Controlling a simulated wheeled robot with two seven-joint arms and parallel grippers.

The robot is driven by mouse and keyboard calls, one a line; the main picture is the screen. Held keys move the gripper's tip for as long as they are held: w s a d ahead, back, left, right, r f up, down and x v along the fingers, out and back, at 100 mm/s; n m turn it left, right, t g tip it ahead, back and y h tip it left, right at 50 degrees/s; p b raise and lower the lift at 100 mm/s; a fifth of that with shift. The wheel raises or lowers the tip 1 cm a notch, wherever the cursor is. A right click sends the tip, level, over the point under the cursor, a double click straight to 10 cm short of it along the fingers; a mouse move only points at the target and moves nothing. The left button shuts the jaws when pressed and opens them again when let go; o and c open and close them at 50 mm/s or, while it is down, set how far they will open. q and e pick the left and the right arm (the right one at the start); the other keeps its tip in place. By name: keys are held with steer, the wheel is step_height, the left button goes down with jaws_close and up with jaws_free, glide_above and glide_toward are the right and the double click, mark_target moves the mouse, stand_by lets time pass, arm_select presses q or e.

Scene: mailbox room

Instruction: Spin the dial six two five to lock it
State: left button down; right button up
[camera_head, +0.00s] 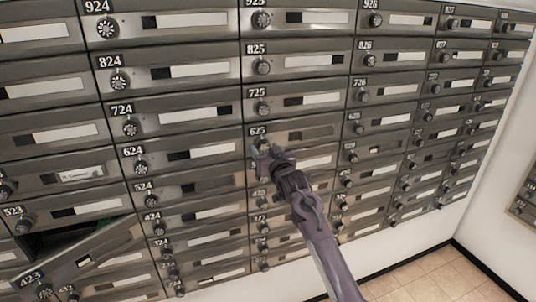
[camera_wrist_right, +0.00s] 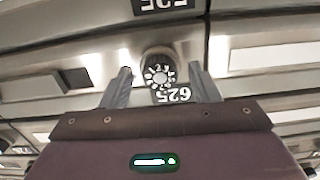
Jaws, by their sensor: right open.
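The dial of mailbox 625 (camera_wrist_right: 158,75) is a round dark knob with white numerals. In the right wrist view it sits between the two fingers of my right gripper (camera_wrist_right: 162,88), with its 625 label upside down just below it. The fingers are open, one on each side of the dial, with visible gaps. In the head view my right gripper (camera_head: 263,150) is at the left end of mailbox 625 (camera_head: 308,133), just under its number, and largely hides the dial. My left gripper is not in view.
Many similar mailboxes with dials surround it, such as 725 (camera_head: 308,100) above and 624 (camera_head: 195,154) to the left. At lower left one mailbox door (camera_head: 90,252) hangs open and tilted. A tiled floor (camera_head: 440,281) and white wall lie at right.

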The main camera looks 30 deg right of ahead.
steer(key=b+v, duration=0.2)
steer(key=v, duration=0.5)
steer(key=shift+s+b, duration=0.3)
steer(key=s+a+f+n+g+y, duration=0.1)
steer(key=s+a+f+g, duration=0.1)
steer(key=f, duration=1.1)
steer(key=s+a+f+g+y, duration=0.1)
steer(key=s+a+f+g, duration=0.15)
steer(key=f, duration=0.95)
steer(key=s+a+f+n+g+y, duration=0.1)
steer(key=a+f+g, duration=0.15)
steer(key=f, duration=1.05)
steer(key=s+a+f+n+g, duration=0.1)
steer(key=s+a+f+g, duration=0.15)
steer(key=s+f, duration=0.6)
steer(key=s+a+f+g, duration=0.1)
steer(key=s+a+f, duration=0.3)
steer(key=s+f, duration=0.45)
steer(key=s+a+f+n+g, duration=0.1)
steer(key=s+f, duration=0.4)
steer(key=s, duration=0.5)
steer(key=s+a+f+g+y+b, duration=0.1)
steer(key=s+a+f+g, duration=0.1)
steer(key=s+f, duration=0.4)
steer(key=s+a+f+n+g, duration=0.1)
steer(key=s+f, duration=0.4)
steer(key=s, duration=0.9)
steer(key=shift+s+a+f+n+g, duration=0.2)
steer(key=shift+a+n+g, duration=0.1)
steer(key=shift+a+g, duration=0.55)
